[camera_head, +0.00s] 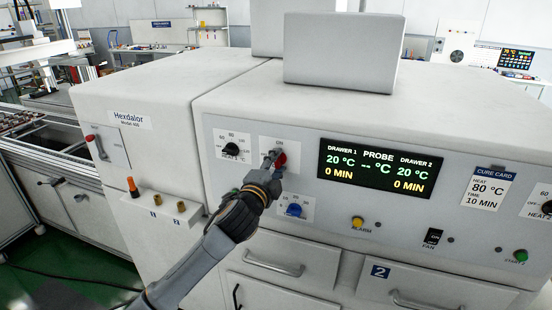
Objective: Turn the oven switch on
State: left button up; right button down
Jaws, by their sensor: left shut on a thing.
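The oven (330,112) is a large white cabinet with a control panel across its front. My right gripper is not in view.
A black dial (231,149) is left of the switch and a blue knob (294,210) just below. The lit display (376,168) shows 20 °C and 0 MIN for both drawers. A yellow alarm button (357,222) and drawer handles (273,266) lie lower.

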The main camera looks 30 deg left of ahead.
pick_arm(q)
jog(key=shift+m+p, duration=0.45)
jog(key=shift+m, duration=0.45)
jog(key=o, duration=1)
jog(key=shift+o, duration=0.8)
jog(key=v, duration=1.2)
jog(key=shift+w+f, duration=0.1)
